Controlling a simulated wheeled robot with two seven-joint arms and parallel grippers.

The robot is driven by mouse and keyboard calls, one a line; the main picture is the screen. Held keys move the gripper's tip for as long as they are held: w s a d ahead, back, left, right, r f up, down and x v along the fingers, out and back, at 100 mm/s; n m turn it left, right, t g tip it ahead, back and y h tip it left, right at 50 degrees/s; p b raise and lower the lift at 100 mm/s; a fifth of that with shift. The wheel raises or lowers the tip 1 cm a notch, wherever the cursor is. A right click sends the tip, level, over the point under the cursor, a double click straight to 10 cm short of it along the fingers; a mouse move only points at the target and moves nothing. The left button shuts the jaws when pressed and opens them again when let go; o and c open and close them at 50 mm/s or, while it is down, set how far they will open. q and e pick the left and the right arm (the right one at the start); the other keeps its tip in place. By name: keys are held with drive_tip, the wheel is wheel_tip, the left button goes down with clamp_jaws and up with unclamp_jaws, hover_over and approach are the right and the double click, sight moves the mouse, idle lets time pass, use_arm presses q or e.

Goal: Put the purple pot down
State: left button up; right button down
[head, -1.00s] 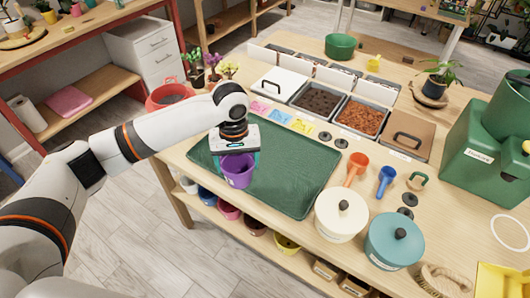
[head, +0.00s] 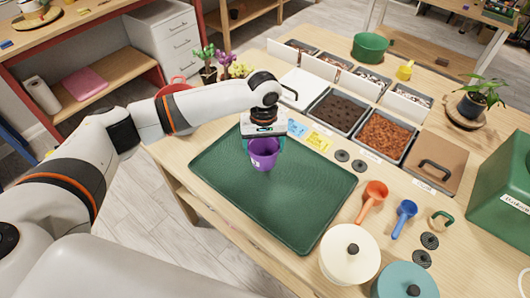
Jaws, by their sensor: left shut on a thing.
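The purple pot (head: 264,154) is upright, over the upper part of the green mat (head: 270,205) on the wooden table. My left gripper (head: 263,140) points down and is shut on the pot's upper part, with its fingers at the rim. I cannot tell whether the pot's base touches the mat or hangs just above it. My right gripper is not in the head view.
Bins of dark soil (head: 338,110) and orange-brown bark (head: 379,135) stand behind the mat. An orange scoop (head: 373,195), a blue scoop (head: 405,210) and a cream lidded canister (head: 348,256) stand to its right. The mat's front and right parts are bare.

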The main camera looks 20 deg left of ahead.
sight(264, 149)
use_arm(q)
drive_tip(key=f, duration=0.3)
drive_tip(key=shift+w+f, duration=0.2)
drive_tip(key=shift+f, duration=0.3)
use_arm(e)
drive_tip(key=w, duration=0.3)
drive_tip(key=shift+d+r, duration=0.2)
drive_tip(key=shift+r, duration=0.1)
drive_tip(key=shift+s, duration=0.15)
use_arm(q)
drive_tip(key=o, duration=0.8)
drive_tip(key=shift+f, duration=0.1)
drive_tip(key=o, duration=0.4)
drive_tip(key=shift+o, duration=0.2)
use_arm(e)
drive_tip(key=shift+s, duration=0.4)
